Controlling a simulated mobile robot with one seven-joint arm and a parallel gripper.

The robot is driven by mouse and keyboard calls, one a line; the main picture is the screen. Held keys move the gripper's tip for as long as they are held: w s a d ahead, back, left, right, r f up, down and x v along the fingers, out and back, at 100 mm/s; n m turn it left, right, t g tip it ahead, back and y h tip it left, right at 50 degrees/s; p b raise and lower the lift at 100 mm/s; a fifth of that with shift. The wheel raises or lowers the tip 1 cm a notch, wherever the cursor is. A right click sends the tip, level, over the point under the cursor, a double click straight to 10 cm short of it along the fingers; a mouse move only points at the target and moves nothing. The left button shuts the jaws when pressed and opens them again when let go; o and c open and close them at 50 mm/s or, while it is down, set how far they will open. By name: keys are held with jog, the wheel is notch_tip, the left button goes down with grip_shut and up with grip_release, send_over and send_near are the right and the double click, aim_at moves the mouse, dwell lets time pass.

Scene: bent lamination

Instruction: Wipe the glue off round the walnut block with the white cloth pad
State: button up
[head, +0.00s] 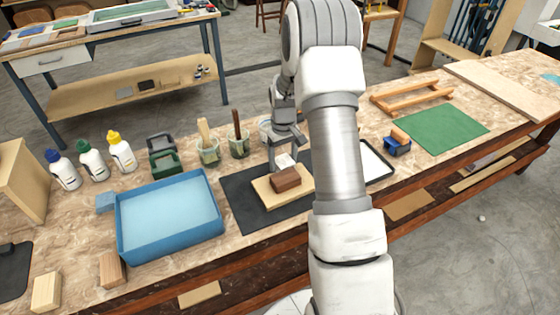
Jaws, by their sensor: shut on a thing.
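The walnut block (286,179) is a small dark brown block lying on a pale wooden board (271,197). The board lies on a dark mat (240,205). My gripper (284,154) is just behind the block, pointing down and shut on the white cloth pad (285,162). The pad shows as a small white patch at the back edge of the board, close behind the block. I cannot tell whether it touches the board. No glue can be made out at this size, and my arm hides the area to the right of the mat.
A blue tray (118,236) stands left of the mat. Two brush jars (208,153) and green and grey boxes (165,161) stand behind. Glue bottles (121,152) are at the back left. A blue tape dispenser (398,149) and green mat (444,129) lie to the right.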

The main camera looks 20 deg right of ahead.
jog(key=shift+a, duration=0.1)
jog(key=shift+s+a, duration=0.1)
jog(key=shift+a, duration=0.65)
jog(key=shift+a, duration=0.8)
jog(key=shift+a, duration=0.8)
